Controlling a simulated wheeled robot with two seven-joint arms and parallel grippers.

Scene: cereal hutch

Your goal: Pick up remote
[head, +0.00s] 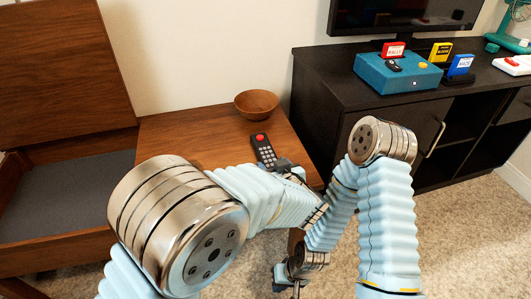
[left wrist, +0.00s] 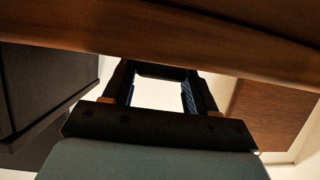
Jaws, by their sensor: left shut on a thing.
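The remote (head: 264,148) is dark with pale buttons and a red button at its far end. It shows at the right part of the small wooden table (head: 190,135). My left gripper (head: 284,166) is at the remote's near end and is shut on it; the exact grip is partly hidden by my wrist. In the left wrist view my left gripper's fingers (left wrist: 158,82) show with a bright gap between them, and the remote cannot be made out there. My right gripper (head: 290,284) hangs low beside the table, away from the remote; its jaws are too small to read.
A wooden bowl (head: 257,103) stands at the table's back. A black cabinet (head: 325,85) to the right carries a blue box (head: 398,72), small coloured signs and a screen (head: 400,14). An open wooden chest (head: 65,160) stands left. Carpet (head: 455,225) is clear at right.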

